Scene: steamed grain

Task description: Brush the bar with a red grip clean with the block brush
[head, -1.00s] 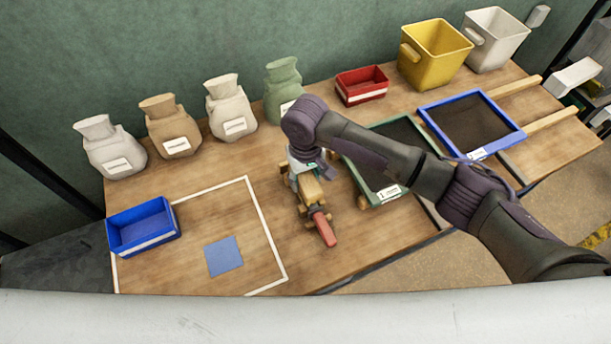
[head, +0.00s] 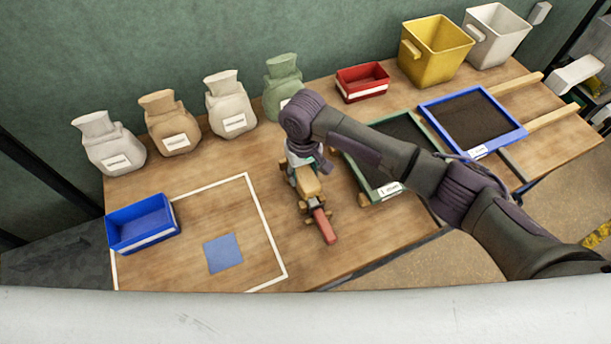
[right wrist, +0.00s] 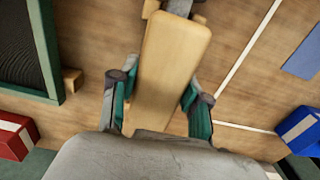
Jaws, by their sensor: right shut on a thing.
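My right gripper (head: 302,168) is shut on the block brush (head: 308,184), a pale wooden block. In the right wrist view the brush (right wrist: 172,55) lies between the two green-lined fingers of the gripper (right wrist: 156,88). The bar with the red grip (head: 325,228) lies near the middle of the table, its red end pointing to the front edge. The brush is over the bar's rear part and hides much of it. I cannot tell whether the bristles touch the bar. Small wooden supports (head: 305,207) show beside the bar. My left gripper is not in view.
A green-framed tray (head: 376,197) is close on the right, partly behind my arm. A blue-framed tray (head: 516,135) stands farther right. Several sacks, a red bin (head: 362,94) and a yellow bucket (head: 436,60) line the back. A blue bin (head: 143,241) and blue square (head: 222,253) are left.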

